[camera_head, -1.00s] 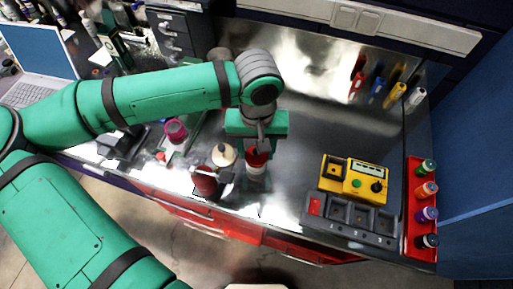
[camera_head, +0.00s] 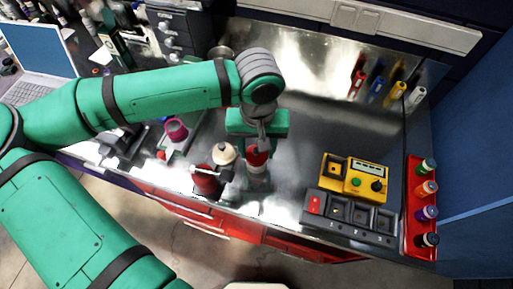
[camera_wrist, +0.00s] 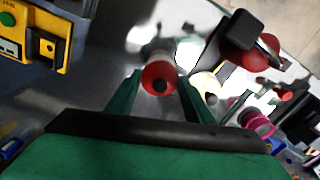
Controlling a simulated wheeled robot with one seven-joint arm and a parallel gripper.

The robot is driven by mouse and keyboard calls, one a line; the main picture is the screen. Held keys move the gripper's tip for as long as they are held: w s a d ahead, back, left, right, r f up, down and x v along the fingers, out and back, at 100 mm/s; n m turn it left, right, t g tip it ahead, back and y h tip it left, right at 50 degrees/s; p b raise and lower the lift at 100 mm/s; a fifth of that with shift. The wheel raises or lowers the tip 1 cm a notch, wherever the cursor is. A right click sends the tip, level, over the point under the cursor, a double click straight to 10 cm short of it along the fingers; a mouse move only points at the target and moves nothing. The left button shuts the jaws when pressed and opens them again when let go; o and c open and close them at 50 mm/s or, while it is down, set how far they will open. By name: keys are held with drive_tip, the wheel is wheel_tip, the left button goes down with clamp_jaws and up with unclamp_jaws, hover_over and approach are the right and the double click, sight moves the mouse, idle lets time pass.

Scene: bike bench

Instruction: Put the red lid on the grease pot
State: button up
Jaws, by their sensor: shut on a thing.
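My gripper (camera_head: 257,146) is shut on the red lid (camera_head: 257,157), pointing down over the bench. In the wrist view the round red lid (camera_wrist: 160,78), with a dark spot at its centre, sits between the two green fingers. I cannot tell whether lid and pot touch.
Close on the left stand a red container with a black part (camera_head: 206,182) and a cream round-topped item (camera_head: 224,154).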

drive_tip(key=shift+r, duration=0.3)
drive_tip(key=shift+r, duration=0.35)
drive_tip(key=shift+r, duration=0.15)
drive_tip(key=shift+f, duration=1.25)
idle(4.0)
drive_tip(key=o, duration=0.7)
drive_tip(key=shift+o, duration=0.2)
drive_tip(key=shift+r, duration=5.5)
